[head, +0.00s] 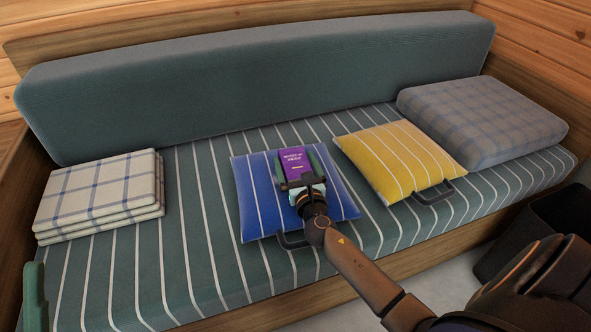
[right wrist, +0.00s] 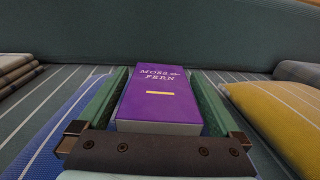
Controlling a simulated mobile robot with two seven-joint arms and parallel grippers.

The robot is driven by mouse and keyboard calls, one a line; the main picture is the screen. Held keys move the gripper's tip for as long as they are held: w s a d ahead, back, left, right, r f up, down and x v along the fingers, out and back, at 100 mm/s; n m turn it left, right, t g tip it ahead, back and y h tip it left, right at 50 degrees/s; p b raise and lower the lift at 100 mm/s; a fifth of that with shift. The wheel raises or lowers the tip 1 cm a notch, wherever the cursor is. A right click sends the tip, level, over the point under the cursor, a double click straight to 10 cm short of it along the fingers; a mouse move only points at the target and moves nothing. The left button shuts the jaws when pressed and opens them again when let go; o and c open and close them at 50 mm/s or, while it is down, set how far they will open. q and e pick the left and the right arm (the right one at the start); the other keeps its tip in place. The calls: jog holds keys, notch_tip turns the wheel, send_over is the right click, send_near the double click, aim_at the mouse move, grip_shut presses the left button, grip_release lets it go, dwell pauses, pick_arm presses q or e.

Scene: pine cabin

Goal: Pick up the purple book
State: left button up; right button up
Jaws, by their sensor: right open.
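The purple book (head: 294,158), titled "Moss & Fern", lies on the blue striped cushion (head: 252,195) on the bench. It also shows in the right wrist view (right wrist: 158,95), with its pale page edge facing me. My right gripper (head: 299,166) is open, with one green finger on each side of the book. In the right wrist view, the right gripper (right wrist: 160,85) shows narrow gaps between fingers and book; I cannot tell whether either touches. A green finger of what looks like my left gripper (head: 35,295) shows at the lower left edge; the rest is out of view.
A yellow striped cushion (head: 400,158) lies right of the blue one, with a grey checked cushion (head: 482,115) beyond. Folded checked blankets (head: 98,190) lie at the left. The bench backrest (head: 260,75) rises behind. A dark bin (head: 520,230) stands at the right. Bare striped seat separates blankets and cushion.

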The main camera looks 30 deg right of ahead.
jog(key=c, duration=1.3)
jog(key=shift+r, duration=0.15)
jog(key=shift+c, duration=0.2)
